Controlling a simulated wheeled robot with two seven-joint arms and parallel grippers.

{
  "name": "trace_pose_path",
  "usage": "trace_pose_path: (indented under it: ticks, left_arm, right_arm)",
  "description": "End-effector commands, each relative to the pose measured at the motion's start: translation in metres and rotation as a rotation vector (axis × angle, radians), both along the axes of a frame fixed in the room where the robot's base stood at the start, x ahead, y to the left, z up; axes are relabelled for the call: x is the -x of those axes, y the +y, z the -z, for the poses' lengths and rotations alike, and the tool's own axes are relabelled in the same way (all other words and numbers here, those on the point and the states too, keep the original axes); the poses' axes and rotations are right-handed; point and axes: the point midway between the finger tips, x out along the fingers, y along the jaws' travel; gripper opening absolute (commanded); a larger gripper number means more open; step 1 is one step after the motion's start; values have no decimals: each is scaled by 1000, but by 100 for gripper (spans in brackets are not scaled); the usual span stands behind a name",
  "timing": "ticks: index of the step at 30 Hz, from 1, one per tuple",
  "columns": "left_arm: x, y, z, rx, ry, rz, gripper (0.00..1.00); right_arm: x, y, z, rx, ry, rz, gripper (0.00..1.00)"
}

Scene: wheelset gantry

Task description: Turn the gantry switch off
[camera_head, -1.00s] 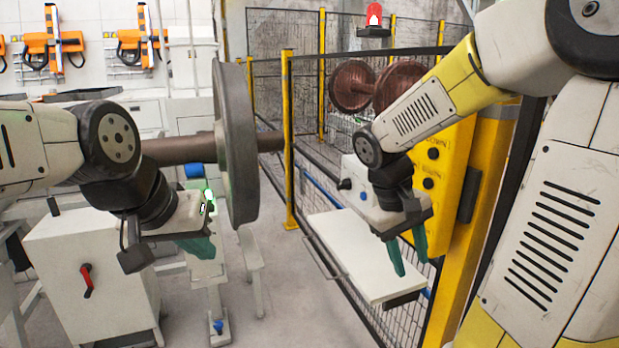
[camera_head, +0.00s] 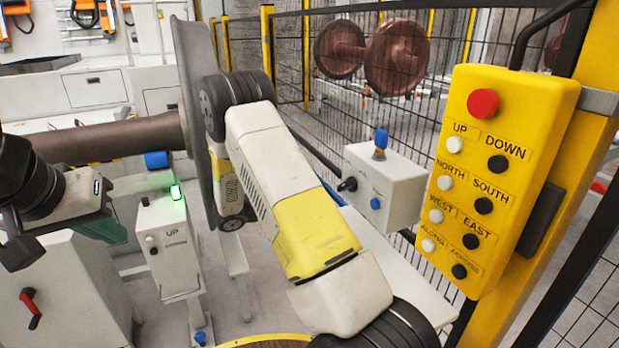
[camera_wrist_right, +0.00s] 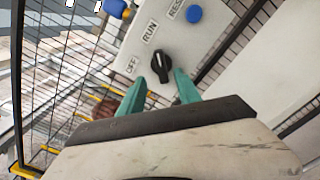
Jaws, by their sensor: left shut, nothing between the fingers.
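The gantry switch is a black rotary knob (camera_wrist_right: 160,67) on a pale grey box, with OFF and RUN labels beside it in the right wrist view. Its handle points roughly toward RUN; the exact setting is hard to tell. In the head view the box (camera_head: 398,192) stands by the fence, the knob (camera_head: 347,184) on its left part. My right gripper (camera_wrist_right: 160,76) is open, its teal fingers on either side of the knob in the picture; contact cannot be told. In the head view it is hidden behind my right arm. My left gripper (camera_head: 108,230) is shut and empty at the left.
A blue button (camera_wrist_right: 194,14) sits beside the RESET label. A yellow pendant (camera_head: 508,180) with a red button hangs at the right. A mesh fence runs behind the box. A large wheelset (camera_head: 110,137) and a green-lit UP box (camera_head: 165,245) stand at the left.

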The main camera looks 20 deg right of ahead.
Motion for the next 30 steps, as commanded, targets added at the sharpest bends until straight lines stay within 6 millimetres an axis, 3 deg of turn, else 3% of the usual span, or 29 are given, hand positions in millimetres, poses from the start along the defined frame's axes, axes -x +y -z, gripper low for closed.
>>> trace_pose_path:
  ticks: [12, 25, 30]
  left_arm:
    - [0, 0, 0, 0, 0, 0, 0]
    - [0, 0, 0, 0, 0, 0, 0]
    - [0, 0, 0, 0, 0, 0, 0]
  right_arm:
    - [-4, -62, 0, -3, 0, 6, 40]
    - [-5, -74, 0, -3, 0, 3, 40]
    - [-5, -74, 0, -3, 0, 3, 7]
